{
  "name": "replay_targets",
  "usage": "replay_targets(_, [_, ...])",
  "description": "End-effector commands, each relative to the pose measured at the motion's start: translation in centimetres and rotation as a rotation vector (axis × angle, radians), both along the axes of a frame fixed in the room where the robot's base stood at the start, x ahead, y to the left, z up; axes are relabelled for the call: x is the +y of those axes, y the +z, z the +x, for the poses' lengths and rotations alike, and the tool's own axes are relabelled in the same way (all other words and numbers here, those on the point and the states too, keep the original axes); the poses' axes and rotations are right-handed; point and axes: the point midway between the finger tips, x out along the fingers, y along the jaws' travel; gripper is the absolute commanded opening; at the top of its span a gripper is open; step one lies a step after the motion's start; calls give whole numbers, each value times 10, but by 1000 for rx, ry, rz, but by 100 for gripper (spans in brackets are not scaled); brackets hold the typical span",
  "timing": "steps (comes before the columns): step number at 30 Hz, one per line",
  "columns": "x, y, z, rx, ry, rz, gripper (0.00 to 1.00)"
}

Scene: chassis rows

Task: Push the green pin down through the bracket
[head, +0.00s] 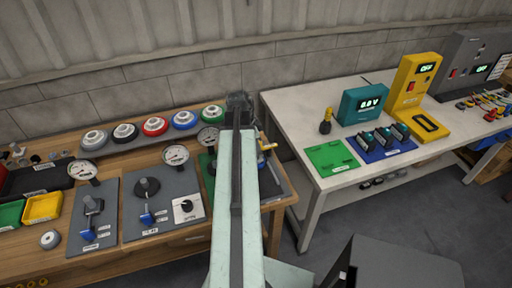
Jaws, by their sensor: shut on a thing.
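My arm runs up the middle of the head view and ends in a dark joint. My gripper is not visible; the arm seems to hide it. I cannot make out the green pin or the bracket. A grey panel (273,183) on the wooden bench lies partly behind my arm, with a yellow-tipped part (268,147) near its top right. A small green area shows at its left edge, but I cannot tell what it is.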

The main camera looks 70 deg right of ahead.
Motion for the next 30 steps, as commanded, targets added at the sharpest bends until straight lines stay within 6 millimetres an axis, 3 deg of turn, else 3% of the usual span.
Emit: replay_targets(30, [0, -17, 1, 0, 2, 0, 0])
